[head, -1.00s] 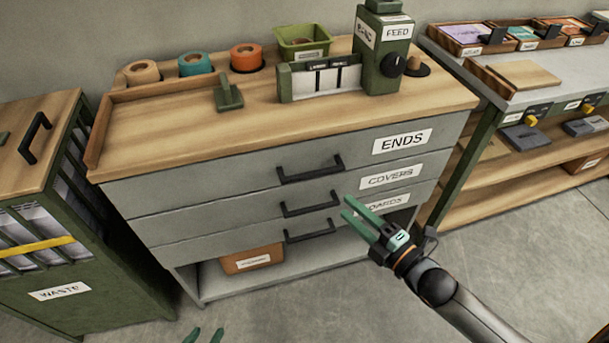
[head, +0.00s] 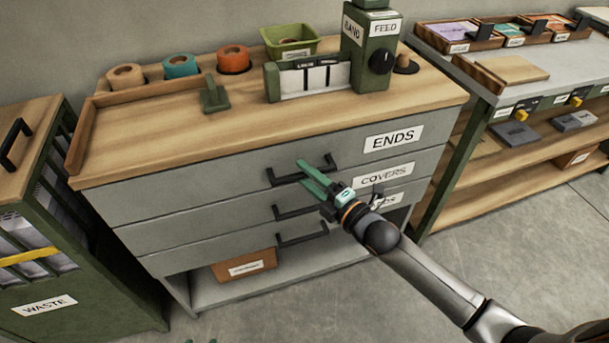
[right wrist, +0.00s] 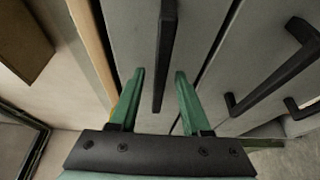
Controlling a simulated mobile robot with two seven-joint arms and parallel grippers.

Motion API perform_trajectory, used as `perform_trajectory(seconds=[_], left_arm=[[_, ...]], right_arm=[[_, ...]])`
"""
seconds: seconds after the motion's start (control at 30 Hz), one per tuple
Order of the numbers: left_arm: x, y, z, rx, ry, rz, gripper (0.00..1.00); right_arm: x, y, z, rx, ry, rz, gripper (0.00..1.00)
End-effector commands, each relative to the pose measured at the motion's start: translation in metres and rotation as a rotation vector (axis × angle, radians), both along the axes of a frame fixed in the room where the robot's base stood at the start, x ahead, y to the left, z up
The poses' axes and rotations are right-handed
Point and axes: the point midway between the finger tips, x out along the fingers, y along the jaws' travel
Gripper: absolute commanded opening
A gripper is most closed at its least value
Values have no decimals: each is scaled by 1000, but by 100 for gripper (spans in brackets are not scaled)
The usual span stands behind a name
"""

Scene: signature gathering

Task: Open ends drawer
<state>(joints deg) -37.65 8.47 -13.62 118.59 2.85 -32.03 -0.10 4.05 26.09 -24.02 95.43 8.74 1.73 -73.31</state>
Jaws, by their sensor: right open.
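The grey ENDS drawer (head: 225,172) is the top drawer of the cabinet and is closed, its front flush with those below. Its black bar handle (head: 334,160) also shows in the right wrist view (right wrist: 166,45). My right gripper (head: 303,173) is open, its green fingertips at the handle. In the right wrist view the bar runs between the two fingers (right wrist: 160,73), with a gap on each side; contact is not visible. Only the green tips of my left gripper (head: 201,341) show at the bottom edge, set apart.
The COVERS drawer (head: 190,211) and a third drawer with a partly hidden label lie below, both closed. A green WASTE cabinet (head: 85,300) stands close on the left. Tape rolls and a FEED device (head: 365,50) stand on the wooden top. Floor is clear at lower right.

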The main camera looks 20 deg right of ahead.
Motion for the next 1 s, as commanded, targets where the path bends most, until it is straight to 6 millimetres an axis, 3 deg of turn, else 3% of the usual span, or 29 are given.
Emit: perform_trajectory(seconds=[0.43, 0.83, 1.0], left_arm=[[-3, 1, -4, 4, 8, 1, 50], [-3, 2, -4, 3, 8, 2, 50], [-2, 2, -3, 3, 5, 1, 50]], right_arm=[[8, 4, 0, 0, 0, 1, 46], [8, 4, 0, 0, 0, 1, 1], [7, 4, 0, 0, 0, 1, 0]])
